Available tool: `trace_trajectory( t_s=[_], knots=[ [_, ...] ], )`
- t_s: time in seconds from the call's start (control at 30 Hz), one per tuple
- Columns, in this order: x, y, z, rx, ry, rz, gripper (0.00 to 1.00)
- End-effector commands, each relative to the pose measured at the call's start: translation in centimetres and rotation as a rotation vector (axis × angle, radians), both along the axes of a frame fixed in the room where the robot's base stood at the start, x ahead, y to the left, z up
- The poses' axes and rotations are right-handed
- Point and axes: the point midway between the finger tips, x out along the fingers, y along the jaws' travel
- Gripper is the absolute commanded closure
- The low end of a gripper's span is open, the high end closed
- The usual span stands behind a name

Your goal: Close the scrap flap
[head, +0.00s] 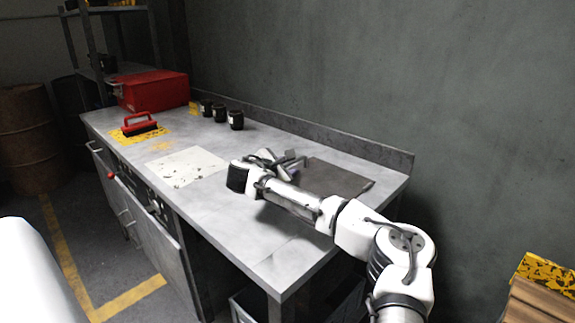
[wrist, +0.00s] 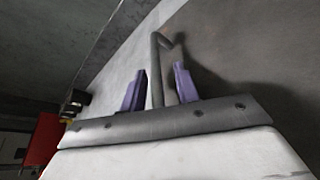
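The scrap flap area shows in the head view as a dark brown-grey rectangle (head: 340,178) set in the right end of the bench top. I cannot tell whether it is a panel or an opening. A bent grey metal bar, looking like a handle (head: 292,161), stands at its left edge; it also shows in the wrist view (wrist: 156,75). My gripper (head: 272,158) is low over the bench beside that bar. In the wrist view my two purple fingers (wrist: 154,88) stand apart, one on each side of the bar, with small gaps visible. The bar's lower end is hidden behind my gripper body.
The grey bench (head: 225,205) has a raised back edge along the wall. A red toolbox (head: 152,90), a red-handled brush (head: 139,124), several dark jars (head: 236,120) and a pale sheet (head: 186,168) lie to the left. The bench middle is clear.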

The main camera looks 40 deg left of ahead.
Motion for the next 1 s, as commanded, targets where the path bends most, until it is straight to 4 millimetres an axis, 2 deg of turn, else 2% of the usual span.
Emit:
trace_trajectory(
  t_s=[0.37,0.47,0.8,1.0],
  knots=[
    [-0.4,-0.1,0.3,0.003,-0.001,-0.001,0.67],
    [-1.7,-0.3,0.7,0.003,-0.001,0.001,0.67],
    [-8.9,-1.3,3.1,0.004,-0.001,0.003,0.67],
    [-11.9,-1.7,4.2,0.003,-0.001,0.002,0.67]
  ],
)
